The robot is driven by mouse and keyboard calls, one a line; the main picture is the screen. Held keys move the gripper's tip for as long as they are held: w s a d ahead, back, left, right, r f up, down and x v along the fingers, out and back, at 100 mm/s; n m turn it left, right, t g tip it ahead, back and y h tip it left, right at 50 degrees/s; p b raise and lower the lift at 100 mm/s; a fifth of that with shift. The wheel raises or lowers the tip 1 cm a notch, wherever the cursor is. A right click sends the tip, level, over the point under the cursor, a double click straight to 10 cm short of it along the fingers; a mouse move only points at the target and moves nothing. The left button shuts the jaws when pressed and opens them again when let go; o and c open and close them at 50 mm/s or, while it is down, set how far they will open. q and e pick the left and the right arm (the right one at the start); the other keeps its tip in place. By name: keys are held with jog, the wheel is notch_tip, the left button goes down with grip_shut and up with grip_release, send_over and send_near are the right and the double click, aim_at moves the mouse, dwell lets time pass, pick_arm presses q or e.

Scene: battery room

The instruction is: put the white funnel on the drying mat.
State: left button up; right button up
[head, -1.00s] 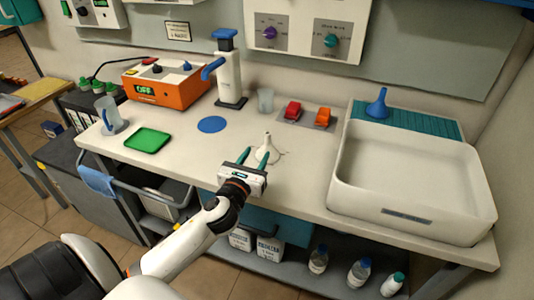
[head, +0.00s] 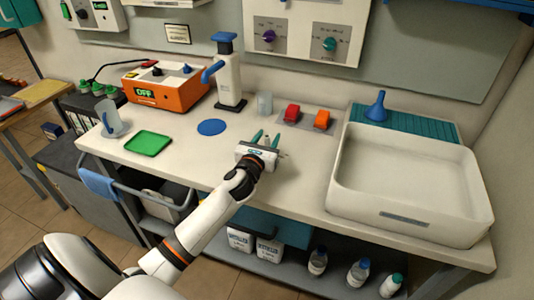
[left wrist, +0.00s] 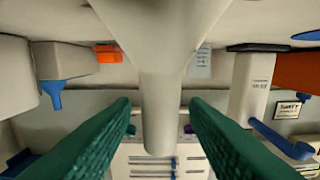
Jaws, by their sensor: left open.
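The white funnel fills the middle of the left wrist view, its spout (left wrist: 163,110) running between the two green fingers and its wide cone at the top of the picture. In the head view it is mostly hidden behind my left gripper (head: 267,137). My left gripper is open around the spout, with gaps showing on both sides in the left wrist view (left wrist: 160,104). The drying mat, a teal ribbed mat (head: 430,127), lies at the back right of the counter with a blue funnel (head: 377,107) standing on it. My right gripper is not in view.
A large white basin (head: 408,215) stands in front of the mat. A blue disc (head: 212,127) and a green tray (head: 148,144) lie to the left.

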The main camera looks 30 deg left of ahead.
pick_arm(q)
grip_shut()
jog(key=shift+r, duration=0.1)
